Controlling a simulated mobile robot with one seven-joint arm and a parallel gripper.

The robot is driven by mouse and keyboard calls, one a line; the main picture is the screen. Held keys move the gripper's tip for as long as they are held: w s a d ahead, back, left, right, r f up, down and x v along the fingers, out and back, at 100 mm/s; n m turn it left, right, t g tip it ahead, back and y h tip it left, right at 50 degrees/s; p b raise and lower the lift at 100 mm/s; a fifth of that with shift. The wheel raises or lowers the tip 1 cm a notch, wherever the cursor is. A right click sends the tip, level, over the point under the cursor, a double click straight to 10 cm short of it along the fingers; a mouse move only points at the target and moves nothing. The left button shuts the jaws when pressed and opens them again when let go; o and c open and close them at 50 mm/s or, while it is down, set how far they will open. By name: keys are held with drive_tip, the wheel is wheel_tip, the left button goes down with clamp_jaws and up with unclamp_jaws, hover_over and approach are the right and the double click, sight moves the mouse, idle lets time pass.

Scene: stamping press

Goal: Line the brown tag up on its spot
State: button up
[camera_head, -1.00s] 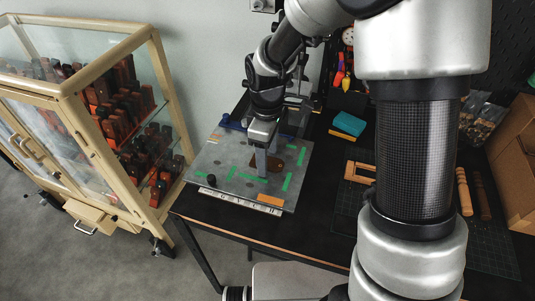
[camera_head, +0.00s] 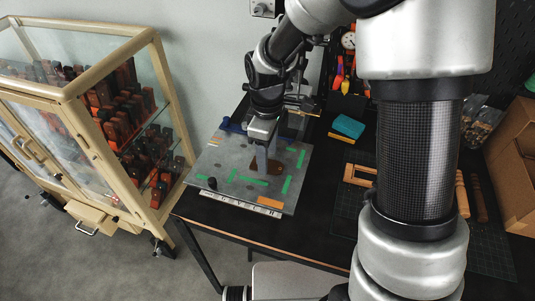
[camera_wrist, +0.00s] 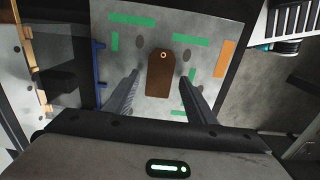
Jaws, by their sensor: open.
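The brown tag (camera_wrist: 160,74) lies flat on the grey plate in the wrist view, its eyelet end away from my gripper. In the head view the tag (camera_head: 272,167) is partly hidden behind my gripper. My gripper (camera_wrist: 161,80) is open, its two fingers on either side of the tag with gaps to both. In the head view my gripper (camera_head: 262,165) is low over the plate. Green tape strips mark the grey plate (camera_head: 220,160). They also show in the wrist view as green tape (camera_wrist: 190,42) around the tag.
A teal box (camera_head: 348,126) and a wooden frame (camera_head: 358,175) lie right. A glass cabinet (camera_head: 110,110) stands left.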

wheel_tip(320, 180, up, 5)
drive_tip(key=p, duration=0.3)
drive_tip(key=shift+r, duration=0.15)
drive_tip(key=s+d+r+m+t, duration=0.2)
drive_tip(key=s+d+r+m, duration=0.4)
drive_tip(key=r, duration=0.4)
drive_tip(key=s+d+r+m+t, duration=0.3)
drive_tip(key=s+d+r+m, duration=0.3)
drive_tip(key=s+r+m, duration=0.2)
wheel_tip(320, 180, up, 2)
drive_tip(key=s, duration=0.2)
drive_tip(key=shift+s+d+t, duration=0.25)
drive_tip(key=shift+s+t, duration=0.05)
